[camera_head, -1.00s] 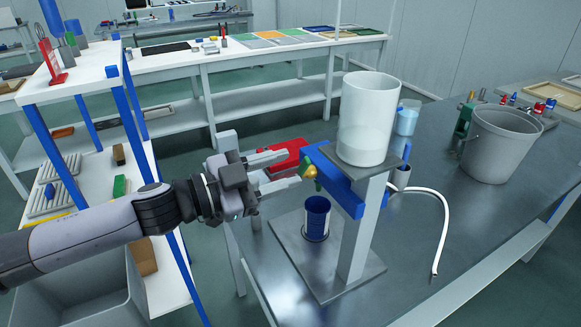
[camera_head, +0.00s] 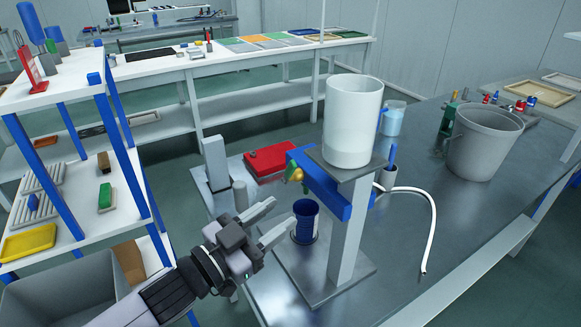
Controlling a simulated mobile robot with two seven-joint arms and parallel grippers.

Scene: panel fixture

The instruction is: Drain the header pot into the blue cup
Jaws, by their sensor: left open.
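The header pot (camera_head: 352,125), a white cylinder, stands on a raised grey bracket with a blue beam (camera_head: 328,190). A small brass-and-green valve (camera_head: 294,172) sits at the beam's left end. The blue cup (camera_head: 305,224) stands upright on the stand's grey base (camera_head: 318,285), below the valve. My left gripper (camera_head: 283,217) is open and low, with its fingers pointing at the cup from the left. The fingertips are close to the cup's side; I cannot tell whether they touch it. The gap between them looks empty. My right gripper is not in view.
A red case (camera_head: 269,160) lies behind the valve. A white hose (camera_head: 430,225) curves over the table to the right. A grey bucket (camera_head: 484,145) and a jug of pale blue liquid (camera_head: 393,120) stand farther back. A shelf rack (camera_head: 125,150) stands at the left.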

